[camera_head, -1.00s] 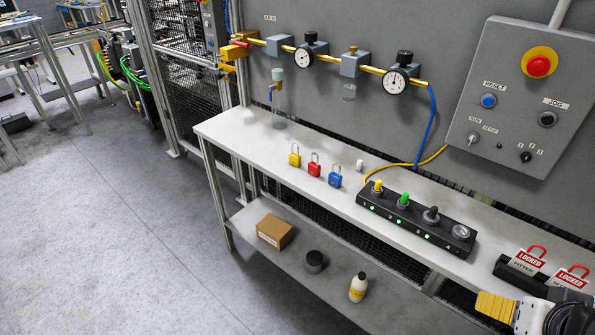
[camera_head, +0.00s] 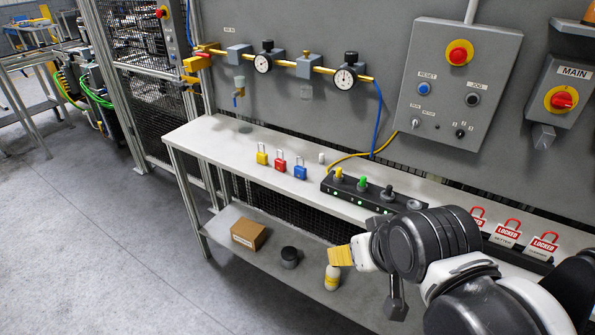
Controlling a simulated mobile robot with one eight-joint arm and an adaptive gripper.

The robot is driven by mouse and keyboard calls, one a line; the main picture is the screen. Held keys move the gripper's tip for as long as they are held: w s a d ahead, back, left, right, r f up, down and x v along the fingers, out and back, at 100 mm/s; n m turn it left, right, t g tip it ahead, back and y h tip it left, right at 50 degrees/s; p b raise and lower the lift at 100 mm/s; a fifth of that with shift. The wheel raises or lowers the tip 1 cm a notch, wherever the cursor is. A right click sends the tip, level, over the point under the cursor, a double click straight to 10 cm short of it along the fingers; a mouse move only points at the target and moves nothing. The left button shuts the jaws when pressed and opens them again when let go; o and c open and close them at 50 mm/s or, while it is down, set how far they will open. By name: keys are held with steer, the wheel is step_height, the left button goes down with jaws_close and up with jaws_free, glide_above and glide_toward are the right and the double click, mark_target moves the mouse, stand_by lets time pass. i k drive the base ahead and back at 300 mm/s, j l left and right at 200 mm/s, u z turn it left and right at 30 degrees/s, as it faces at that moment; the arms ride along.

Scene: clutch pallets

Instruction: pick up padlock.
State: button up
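Three padlocks stand upright in a row on the white bench top: a yellow padlock (camera_head: 262,154), a red padlock (camera_head: 280,161) and a blue padlock (camera_head: 300,168), each with a metal shackle.
A black strip with coloured knobs (camera_head: 350,193) lies right of the padlocks, with a small white cylinder (camera_head: 321,158) nearby. Red "LOCKED" tags (camera_head: 508,234) stand at the bench's right. The lower shelf holds a cardboard box (camera_head: 248,234), dark can (camera_head: 289,257) and bottle (camera_head: 332,278).

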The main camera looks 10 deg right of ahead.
mark_target(300, 172)
steer(key=k+j+z, duration=0.1)
steer(key=j+z, duration=0.3)
steer(key=k+j+z, duration=0.1)
steer(key=z, duration=0.3)
